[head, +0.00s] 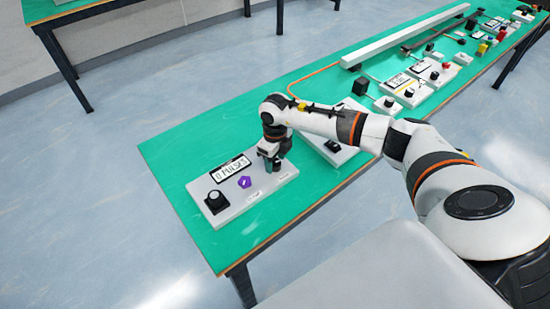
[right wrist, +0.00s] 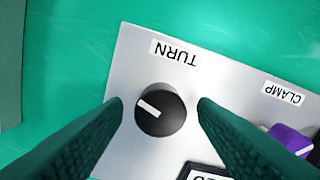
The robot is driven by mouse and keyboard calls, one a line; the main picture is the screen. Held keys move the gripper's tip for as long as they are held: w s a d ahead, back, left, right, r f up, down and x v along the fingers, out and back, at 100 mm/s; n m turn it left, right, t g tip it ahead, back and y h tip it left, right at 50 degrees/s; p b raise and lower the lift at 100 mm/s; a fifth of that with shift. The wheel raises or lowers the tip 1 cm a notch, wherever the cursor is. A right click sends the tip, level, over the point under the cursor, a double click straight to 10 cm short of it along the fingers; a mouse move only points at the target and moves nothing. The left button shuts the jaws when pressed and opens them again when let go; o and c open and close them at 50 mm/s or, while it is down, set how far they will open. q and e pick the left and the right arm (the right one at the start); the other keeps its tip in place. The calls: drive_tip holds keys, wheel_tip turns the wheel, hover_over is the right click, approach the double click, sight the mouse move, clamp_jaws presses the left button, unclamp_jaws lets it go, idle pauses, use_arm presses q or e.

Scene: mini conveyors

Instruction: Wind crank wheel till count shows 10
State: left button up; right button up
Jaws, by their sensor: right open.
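A grey panel (head: 228,217) lies on the green table, with a display (head: 230,168) that reads "0 PULSES". A round black knob with a white pointer mark (right wrist: 161,111) sits beside the label TURN (right wrist: 175,53) in the right wrist view. My right gripper (head: 270,166) is over the panel's right end, pointing down. Its open fingers show on both sides of the black knob, with gaps between. I cannot tell how far down they reach around it. In the head view the gripper hides this knob. My left gripper is out of view.
A purple knob (head: 244,181) is mid-panel, near the label CLAMP (right wrist: 282,92). Another black knob (head: 215,202) is at the panel's left end. A second panel (head: 336,152) lies right of my gripper, partly behind my arm. The table's left corner is clear.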

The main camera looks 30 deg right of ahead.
drive_tip(key=shift+f, duration=0.15)
drive_tip(key=shift+c, duration=0.5)
drive_tip(key=c, duration=0.9)
drive_tip(key=shift+m, duration=0.3)
drive_tip(key=m, duration=0.2)
drive_tip(key=shift+m, duration=2.1)
drive_tip(key=o, duration=1)
